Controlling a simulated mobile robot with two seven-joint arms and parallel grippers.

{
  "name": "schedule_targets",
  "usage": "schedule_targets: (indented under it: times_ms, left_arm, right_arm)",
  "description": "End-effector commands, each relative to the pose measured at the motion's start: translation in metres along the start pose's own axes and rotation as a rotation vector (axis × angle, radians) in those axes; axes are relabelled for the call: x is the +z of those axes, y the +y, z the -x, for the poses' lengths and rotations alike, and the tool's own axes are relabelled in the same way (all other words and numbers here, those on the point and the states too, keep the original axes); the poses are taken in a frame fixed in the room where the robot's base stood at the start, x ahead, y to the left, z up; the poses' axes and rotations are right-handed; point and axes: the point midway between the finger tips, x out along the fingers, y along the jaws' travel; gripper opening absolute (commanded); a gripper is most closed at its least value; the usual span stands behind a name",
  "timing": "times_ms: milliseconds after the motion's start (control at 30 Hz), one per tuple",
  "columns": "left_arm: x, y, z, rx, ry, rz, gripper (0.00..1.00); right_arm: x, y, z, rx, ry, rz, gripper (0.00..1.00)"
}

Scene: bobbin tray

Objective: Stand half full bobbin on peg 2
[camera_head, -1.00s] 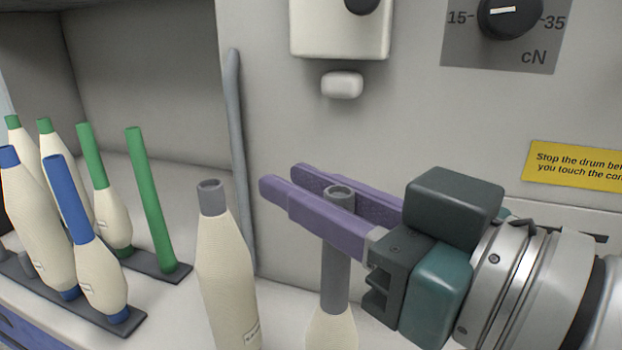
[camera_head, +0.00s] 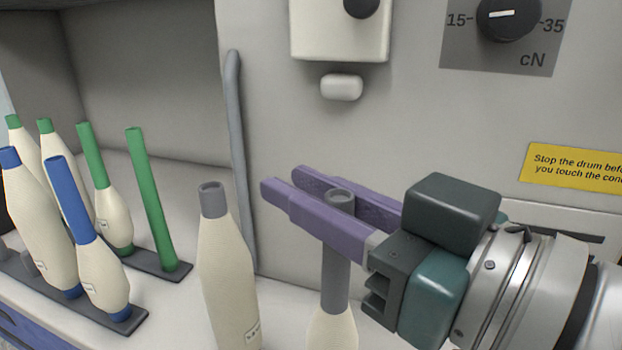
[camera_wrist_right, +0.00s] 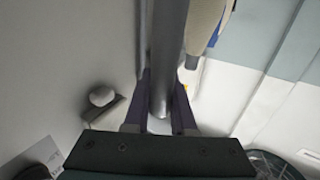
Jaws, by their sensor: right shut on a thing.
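The bobbin in my right gripper has a bare grey tube (camera_head: 337,275) on top and cream yarn (camera_head: 332,328) starting lower down. Its base is below the head view. My right gripper (camera_head: 288,184) has its purple fingers shut on the upper tube, which stands about upright, its open top just above them. In the right wrist view the grey tube (camera_wrist_right: 168,50) runs between the fingers. A dark strip (camera_head: 125,318) at the left carries bobbins, and a short grey peg (camera_head: 36,262) shows there. I cannot tell which peg is number 2. My left gripper is out of view.
A fuller grey-tipped bobbin (camera_head: 228,275) stands just left of the held one. Blue-tubed bobbins (camera_head: 88,255) and green-tubed ones (camera_head: 105,195), plus a bare green tube (camera_head: 150,200), stand at the left. A grey rod (camera_head: 238,150) and the machine panel (camera_head: 430,120) lie behind.

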Motion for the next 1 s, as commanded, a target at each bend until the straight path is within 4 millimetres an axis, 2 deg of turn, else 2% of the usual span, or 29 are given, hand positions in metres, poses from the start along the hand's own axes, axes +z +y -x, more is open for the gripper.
schedule_targets:
  times_ms: [767,800,900,1000]
  left_arm:
    - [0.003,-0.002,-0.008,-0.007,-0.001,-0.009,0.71]
    - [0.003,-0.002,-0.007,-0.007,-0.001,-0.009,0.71]
    - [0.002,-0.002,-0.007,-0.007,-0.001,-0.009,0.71]
    - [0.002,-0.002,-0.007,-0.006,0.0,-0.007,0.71]
  right_arm:
    - [0.012,0.0,0.0,-0.001,0.002,-0.001,0.0]
    - [0.011,0.0,0.0,-0.001,0.002,-0.001,0.27]
    - [0.011,0.0,0.0,-0.001,0.001,-0.001,0.36]
    - [0.011,0.0,0.0,-0.001,0.001,-0.001,0.36]
